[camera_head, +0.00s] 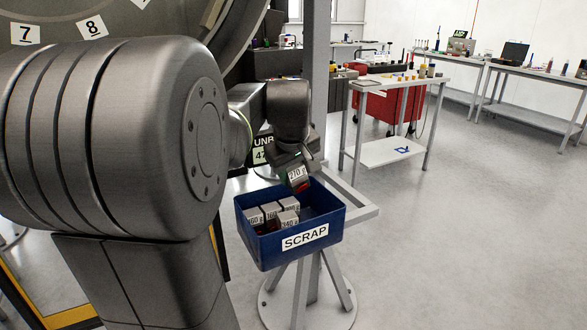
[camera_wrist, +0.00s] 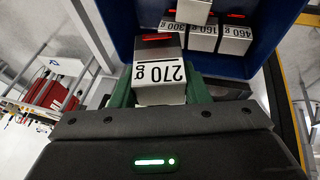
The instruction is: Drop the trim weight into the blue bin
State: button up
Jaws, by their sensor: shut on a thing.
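The trim weight (camera_wrist: 160,82) is a small block with a white face marked 270 g and a red part at its far end. My gripper (camera_wrist: 160,92) is shut on it, with green fingers on both sides of the block. In the head view the held weight (camera_head: 298,176) is above the back part of the blue bin (camera_head: 262,252), tilted. The bin carries a SCRAP label and stands on a pedestal. In the wrist view the blue bin (camera_wrist: 128,35) lies beyond the weight.
Several labelled weights (camera_head: 286,215) sit in the left part of the bin; its right part looks empty. A grey post (camera_head: 316,90) rises behind the bin. A workbench (camera_head: 392,85) and a red cabinet (camera_head: 372,101) stand farther back, with open floor on the right.

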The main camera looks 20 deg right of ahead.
jog(key=shift+f, duration=0.3)
jog(key=o, duration=1.2)
jog(key=shift+o, duration=0.2)
jog(key=p+v, duration=0.1)
jog(key=v, duration=1.3)
jog(key=shift+p, duration=0.35)
jog(key=shift+d, duration=0.1)
jog(key=b+x, duration=0.2)
jog(key=x, duration=1.2)
jog(key=shift+f, duration=0.15)
notch_tip(320, 180, up, 4)
jog(key=p, duration=0.3)
jog(key=shift+r+p, duration=0.2)
jog(key=shift+p, duration=0.2)
